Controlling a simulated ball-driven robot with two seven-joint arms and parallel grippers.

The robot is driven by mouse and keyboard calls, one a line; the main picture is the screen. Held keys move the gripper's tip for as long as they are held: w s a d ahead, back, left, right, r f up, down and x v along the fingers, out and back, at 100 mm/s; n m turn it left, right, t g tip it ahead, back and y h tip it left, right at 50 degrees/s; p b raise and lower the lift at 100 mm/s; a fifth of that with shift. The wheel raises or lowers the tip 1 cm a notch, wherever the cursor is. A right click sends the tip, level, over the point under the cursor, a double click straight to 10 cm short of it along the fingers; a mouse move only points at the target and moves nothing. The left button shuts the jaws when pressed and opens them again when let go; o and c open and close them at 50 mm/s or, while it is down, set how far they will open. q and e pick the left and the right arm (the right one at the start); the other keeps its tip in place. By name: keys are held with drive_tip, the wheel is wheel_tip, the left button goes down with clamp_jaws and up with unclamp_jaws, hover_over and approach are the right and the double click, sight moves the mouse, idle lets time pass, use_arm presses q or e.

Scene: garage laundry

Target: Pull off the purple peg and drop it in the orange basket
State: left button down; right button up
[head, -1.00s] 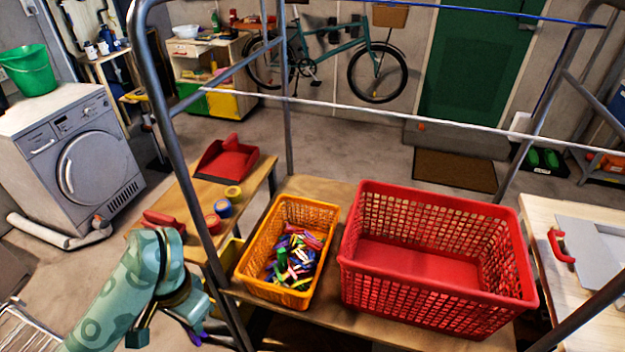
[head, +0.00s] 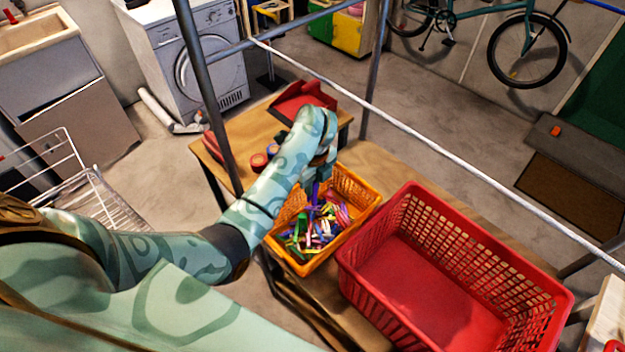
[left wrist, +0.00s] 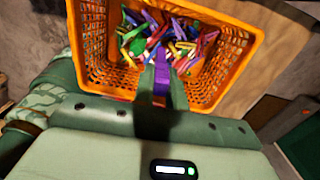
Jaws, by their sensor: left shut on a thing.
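The orange basket (head: 352,234) stands on the wooden table, full of loose pegs in several colours. It fills the upper part of the left wrist view (left wrist: 94,40). My left gripper (head: 316,186) is over the basket, pointing down. In the left wrist view, it is shut on the purple peg (left wrist: 161,80), which hangs between its fingertips above the loose pegs. In the head view, the peg (head: 315,192) shows only in small part below the gripper. My right gripper is not in view.
A large red basket (head: 385,292) stands just right of the orange one. A white line (head: 440,143) and metal posts (head: 205,90) cross the space behind. A red dustpan (head: 300,100) and tape rolls (head: 259,161) lie on the wooden table at the back left.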

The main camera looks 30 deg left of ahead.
use_arm(q)
wheel_tip(320, 180, down, 6)
drive_tip(key=b, duration=0.5)
drive_tip(key=c, duration=1.3)
unclamp_jaws()
drive_tip(key=shift+c, duration=0.2)
drive_tip(key=r+p, duration=0.2)
drive_tip(key=r, duration=0.4)
drive_tip(key=r+p, duration=0.2)
drive_tip(key=r, duration=0.4)
drive_tip(key=shift+d+p, duration=0.2)
drive_tip(key=shift+p, duration=0.15)
drive_tip(key=shift+f, duration=0.1)
